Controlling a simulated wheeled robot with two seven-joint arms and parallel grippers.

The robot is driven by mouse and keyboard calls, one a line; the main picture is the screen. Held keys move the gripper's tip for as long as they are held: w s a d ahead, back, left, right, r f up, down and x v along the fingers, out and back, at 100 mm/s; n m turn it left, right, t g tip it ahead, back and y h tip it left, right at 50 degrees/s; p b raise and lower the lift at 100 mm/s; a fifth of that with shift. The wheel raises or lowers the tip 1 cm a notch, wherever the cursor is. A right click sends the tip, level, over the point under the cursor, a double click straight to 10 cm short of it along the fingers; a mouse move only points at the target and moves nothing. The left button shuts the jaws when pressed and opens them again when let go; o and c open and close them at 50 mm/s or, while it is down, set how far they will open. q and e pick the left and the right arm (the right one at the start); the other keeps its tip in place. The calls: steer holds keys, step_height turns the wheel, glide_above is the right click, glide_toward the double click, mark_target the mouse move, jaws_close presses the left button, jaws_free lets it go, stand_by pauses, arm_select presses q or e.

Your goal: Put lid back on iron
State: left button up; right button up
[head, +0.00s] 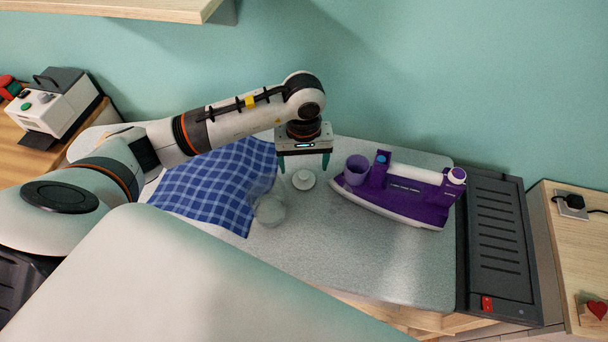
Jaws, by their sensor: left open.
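A small round white lid (304,180) with a raised knob lies flat on the board, left of the iron. My left gripper (304,170) points down over the board just behind the lid. Its two dark green fingers are spread apart with nothing between them that I can see. My right gripper is not in view.
A blue checked cloth (215,185) covers the left of the board (350,255). A dark slotted rest (500,240) adjoins the board's right end. The board's front right is clear. A shelf (150,8) overhangs at top left.

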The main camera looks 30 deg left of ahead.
mark_target(304, 173)
arm_select(q)
steer(key=shift+f, duration=0.25)
steer(key=f, duration=0.1)
steer(key=f+p, duration=0.1)
steer(key=f, duration=0.1)
steer(key=f+p, duration=0.1)
steer(key=shift+w+a+f, duration=0.1)
steer(key=shift+w+f, duration=0.15)
steer(key=shift+f, duration=0.1)
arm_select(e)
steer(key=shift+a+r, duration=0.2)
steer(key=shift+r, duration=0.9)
arm_select(q)
steer(key=shift+c, duration=0.5)
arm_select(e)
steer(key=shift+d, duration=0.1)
arm_select(q)
steer(key=c, duration=1)
